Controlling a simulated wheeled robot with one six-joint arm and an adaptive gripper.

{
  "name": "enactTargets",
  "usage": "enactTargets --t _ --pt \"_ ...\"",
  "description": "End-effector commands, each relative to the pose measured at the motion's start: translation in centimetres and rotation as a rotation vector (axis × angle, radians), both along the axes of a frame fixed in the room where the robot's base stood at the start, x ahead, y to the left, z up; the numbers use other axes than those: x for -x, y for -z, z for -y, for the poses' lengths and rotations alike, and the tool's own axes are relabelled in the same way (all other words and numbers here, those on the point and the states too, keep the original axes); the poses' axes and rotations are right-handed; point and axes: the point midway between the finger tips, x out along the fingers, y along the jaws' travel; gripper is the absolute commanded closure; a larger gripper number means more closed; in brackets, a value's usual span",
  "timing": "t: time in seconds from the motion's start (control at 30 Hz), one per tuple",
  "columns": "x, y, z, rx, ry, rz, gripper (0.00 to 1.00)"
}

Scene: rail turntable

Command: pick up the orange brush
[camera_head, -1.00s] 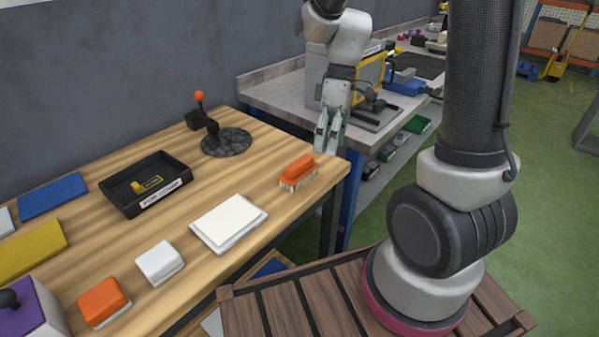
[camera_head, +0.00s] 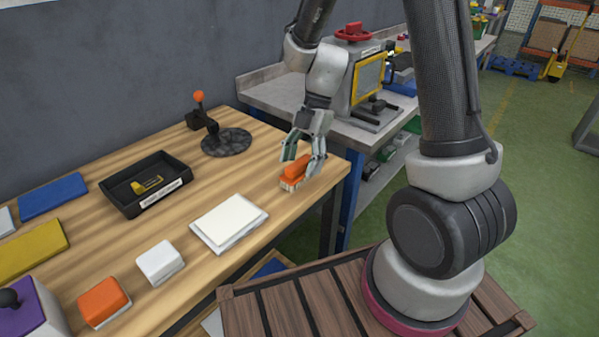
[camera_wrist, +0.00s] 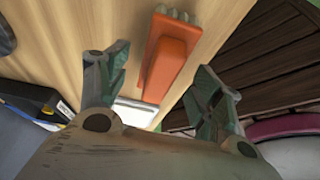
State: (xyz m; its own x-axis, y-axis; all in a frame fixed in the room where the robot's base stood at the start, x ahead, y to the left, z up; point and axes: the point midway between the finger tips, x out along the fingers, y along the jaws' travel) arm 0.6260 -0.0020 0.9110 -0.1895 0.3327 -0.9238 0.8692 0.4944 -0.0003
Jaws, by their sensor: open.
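The orange brush (camera_head: 297,168) lies bristles down near the right end of the wooden table (camera_head: 262,188), close to its edge. My gripper (camera_head: 302,162) is open just above the brush, its fingers spread to either side of it. In the wrist view the brush (camera_wrist: 170,58) shows between the two open fingers of my gripper (camera_wrist: 165,95), nearer the left finger than the right. Some pale bristles show at its far end. I cannot tell how far the fingertips are above the table top.
A black tray (camera_head: 122,196) with a yellow item, a white pad (camera_head: 229,220), a white block (camera_head: 160,262) and an orange block (camera_head: 104,301) lie further left. A lever with an orange knob (camera_head: 199,97) and a dark round disc (camera_head: 238,142) stand behind. A grey workbench (camera_head: 268,92) adjoins.

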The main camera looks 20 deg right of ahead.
Motion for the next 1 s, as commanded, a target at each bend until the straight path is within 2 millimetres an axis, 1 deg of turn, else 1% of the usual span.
enactTargets --t 0.03,0.13,0.37,0.4,0.47,0.6,0.67,0.9,1.0 --pt "0.2 0.7 -0.3 0.0 -0.001 -0.002 0.34" --pt "0.4 1.6 -0.6 0.0 0.0 -0.002 0.34" --pt "0.4 1.8 -0.7 0.0 0.001 0.0 0.34" --pt "0.4 1.8 -0.7 0.0 0.001 0.0 0.38" --pt "0.4 1.8 -0.7 0.0 0.001 0.0 0.48" --pt "0.4 1.8 -0.7 0.0 0.001 0.0 0.74" --pt "0.4 1.8 -0.7 0.0 0.001 0.0 0.84" --pt "0.4 1.7 -0.7 0.0 0.001 0.0 0.84" --pt "0.3 1.2 -0.7 -0.001 0.0 0.002 0.84"
